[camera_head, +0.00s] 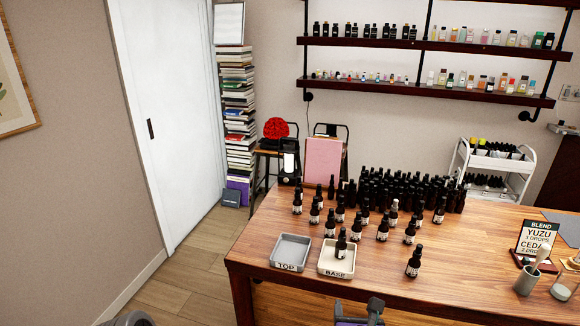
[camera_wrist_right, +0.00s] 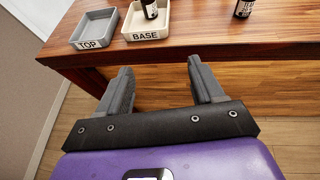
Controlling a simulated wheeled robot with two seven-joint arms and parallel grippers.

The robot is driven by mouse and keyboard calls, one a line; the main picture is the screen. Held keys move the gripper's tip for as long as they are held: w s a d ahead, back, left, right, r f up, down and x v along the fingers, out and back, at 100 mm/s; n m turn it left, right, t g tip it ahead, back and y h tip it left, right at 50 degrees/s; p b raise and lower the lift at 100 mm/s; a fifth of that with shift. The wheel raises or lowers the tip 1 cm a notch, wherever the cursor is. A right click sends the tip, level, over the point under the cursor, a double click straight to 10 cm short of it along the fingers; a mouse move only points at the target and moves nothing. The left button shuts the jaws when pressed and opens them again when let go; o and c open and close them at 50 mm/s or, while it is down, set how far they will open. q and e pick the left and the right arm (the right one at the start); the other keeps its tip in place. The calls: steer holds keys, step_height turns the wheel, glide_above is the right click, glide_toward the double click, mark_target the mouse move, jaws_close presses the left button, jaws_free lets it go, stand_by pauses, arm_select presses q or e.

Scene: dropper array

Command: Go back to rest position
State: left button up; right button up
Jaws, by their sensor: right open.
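My right gripper (camera_head: 375,304) is at the bottom edge of the head view, in front of the table's front edge. In the right wrist view the same gripper (camera_wrist_right: 159,68) has its two fingers spread wide with nothing between them. A grey TOP tray (camera_head: 291,250) and a cream BASE tray (camera_head: 331,262) sit near the front left of the table. A dark dropper bottle (camera_head: 341,245) stands upright in the BASE tray. My left gripper does not show; only a grey rounded part of my arm shows at bottom left.
The wooden table (camera_head: 470,275) holds many dark dropper bottles (camera_head: 400,190), densely packed at the back. One bottle (camera_head: 414,262) stands alone near the front. A BLEND sign (camera_head: 537,238) and a grey cup (camera_head: 526,281) are at right. Floor is clear at left.

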step_height(320, 180, down, 22)
steer(key=s+a+n+g+y, duration=0.25)
steer(key=n+g, duration=0.35)
steer(key=n, duration=1.2)
steer(key=s+a+f+n+g+y, duration=0.2)
steer(key=s+f+n+g, duration=0.5)
steer(key=s+f+n, duration=0.8)
steer(key=shift+s+f+n+y, duration=0.2)
steer(key=shift+f+n+y, duration=0.45)
steer(key=shift+n, duration=0.25)
